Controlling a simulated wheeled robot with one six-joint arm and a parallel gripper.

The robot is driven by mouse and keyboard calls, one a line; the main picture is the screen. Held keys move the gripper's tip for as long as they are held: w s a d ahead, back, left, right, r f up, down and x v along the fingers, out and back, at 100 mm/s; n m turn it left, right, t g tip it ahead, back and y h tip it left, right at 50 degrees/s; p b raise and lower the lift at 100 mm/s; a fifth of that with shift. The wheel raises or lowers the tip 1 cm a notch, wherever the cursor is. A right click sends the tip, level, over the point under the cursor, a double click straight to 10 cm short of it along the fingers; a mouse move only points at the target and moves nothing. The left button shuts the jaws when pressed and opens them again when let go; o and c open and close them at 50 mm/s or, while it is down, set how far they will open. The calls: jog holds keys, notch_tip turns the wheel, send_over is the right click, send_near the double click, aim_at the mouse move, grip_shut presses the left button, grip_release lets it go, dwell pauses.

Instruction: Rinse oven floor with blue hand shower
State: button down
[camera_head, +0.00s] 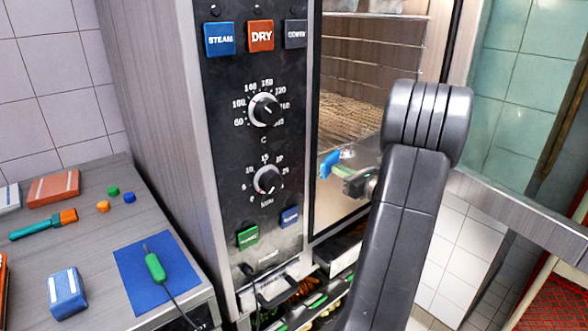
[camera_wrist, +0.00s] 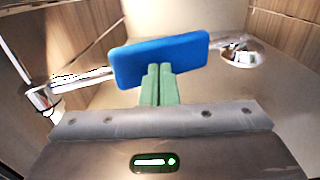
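The blue hand shower shows as a blue block (camera_wrist: 160,60) in the wrist view, with a shiny metal rod running out to both sides. The green fingers of my gripper (camera_wrist: 160,72) are shut on it from below. In the head view the blue piece (camera_head: 330,163) is at the oven opening, left of my arm, with my gripper (camera_head: 343,170) behind it. The pale oven floor (camera_wrist: 205,95) lies beyond the shower in the wrist view. Whether water flows cannot be told. Much of the oven interior is hidden by my arm in the head view.
The oven control panel (camera_head: 266,150) stands left of the opening. Wire racks (camera_head: 372,45) are inside above. The glass door (camera_head: 520,80) stands open at right. A round metal piece (camera_wrist: 242,55) lies at right. A side counter (camera_head: 95,235) holds several tools.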

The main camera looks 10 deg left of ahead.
jog(key=shift+x, duration=4.2)
jog(key=v, duration=2.4)
jog(key=shift+p, duration=0.4)
jog(key=x, duration=0.9)
jog(key=shift+b, duration=0.45)
